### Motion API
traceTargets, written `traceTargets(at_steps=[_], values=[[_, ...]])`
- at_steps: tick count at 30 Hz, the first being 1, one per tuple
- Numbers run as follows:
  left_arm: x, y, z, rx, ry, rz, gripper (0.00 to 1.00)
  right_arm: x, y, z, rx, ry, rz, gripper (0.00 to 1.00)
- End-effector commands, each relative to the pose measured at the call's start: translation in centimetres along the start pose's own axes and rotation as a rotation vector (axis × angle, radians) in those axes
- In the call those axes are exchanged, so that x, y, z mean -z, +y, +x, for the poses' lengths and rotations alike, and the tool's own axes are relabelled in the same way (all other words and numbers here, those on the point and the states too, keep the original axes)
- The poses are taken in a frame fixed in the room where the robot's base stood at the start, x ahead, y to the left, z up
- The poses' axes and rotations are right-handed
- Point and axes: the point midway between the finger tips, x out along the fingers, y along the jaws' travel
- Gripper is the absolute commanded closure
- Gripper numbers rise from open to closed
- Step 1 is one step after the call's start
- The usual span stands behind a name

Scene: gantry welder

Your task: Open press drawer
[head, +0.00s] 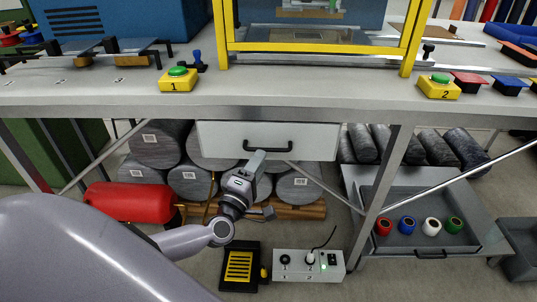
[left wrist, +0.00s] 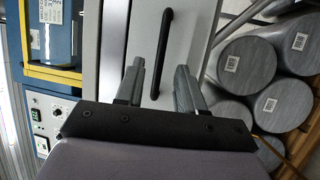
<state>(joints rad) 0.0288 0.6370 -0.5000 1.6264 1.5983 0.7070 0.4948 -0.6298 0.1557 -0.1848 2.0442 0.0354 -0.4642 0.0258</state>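The press drawer (head: 225,139) is a light grey front under the bench, below the yellow-framed press. I cannot tell any gap around it; it looks shut. Its black bar handle (head: 268,149) is on the front and also shows in the left wrist view (left wrist: 163,45). My left gripper (head: 264,182) is just below and in front of the handle. In the left wrist view the gripper (left wrist: 158,78) has its two fingers spread, with the handle's lower end showing between them. Nothing is gripped, and contact is not clear. My right gripper is not in view.
Grey rolls (head: 158,144) lie on a wooden pallet behind my gripper. A red cylinder (head: 128,201) is at left.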

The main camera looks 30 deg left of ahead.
Motion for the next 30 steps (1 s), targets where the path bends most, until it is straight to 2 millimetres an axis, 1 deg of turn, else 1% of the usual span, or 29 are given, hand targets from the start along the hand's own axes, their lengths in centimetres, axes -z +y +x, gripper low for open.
traceTargets(at_steps=[1, 3, 9, 14, 21, 22, 23, 24, 25, 30], values=[[0.0, 0.0, 0.8, -0.003, 0.000, 0.001, 0.62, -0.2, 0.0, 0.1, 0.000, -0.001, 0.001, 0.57], [-0.1, 0.0, 1.7, -0.002, -0.001, 0.000, 0.62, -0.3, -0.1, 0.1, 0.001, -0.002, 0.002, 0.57], [-0.1, -0.1, 3.5, -0.001, -0.001, 0.000, 0.62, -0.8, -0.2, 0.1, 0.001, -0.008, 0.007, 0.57], [-0.1, 0.0, 4.1, 0.000, -0.002, 0.000, 0.62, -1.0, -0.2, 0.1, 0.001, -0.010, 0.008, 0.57], [-0.1, 0.0, 4.1, 0.001, -0.002, 0.000, 0.62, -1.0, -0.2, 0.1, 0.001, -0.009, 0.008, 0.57], [-0.1, 0.0, 4.1, 0.001, -0.002, 0.000, 0.68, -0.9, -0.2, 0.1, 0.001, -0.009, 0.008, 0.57], [-0.1, 0.0, 4.1, 0.001, -0.002, 0.000, 0.78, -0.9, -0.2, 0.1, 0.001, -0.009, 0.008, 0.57], [-0.1, 0.0, 4.1, 0.001, -0.002, 0.000, 0.91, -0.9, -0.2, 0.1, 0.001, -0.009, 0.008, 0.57], [-0.1, 0.0, 4.1, 0.001, -0.002, 0.000, 1.00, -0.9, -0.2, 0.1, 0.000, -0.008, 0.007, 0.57], [-0.1, 0.0, 4.1, 0.001, -0.002, 0.000, 1.00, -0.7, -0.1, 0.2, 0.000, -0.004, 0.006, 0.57]])
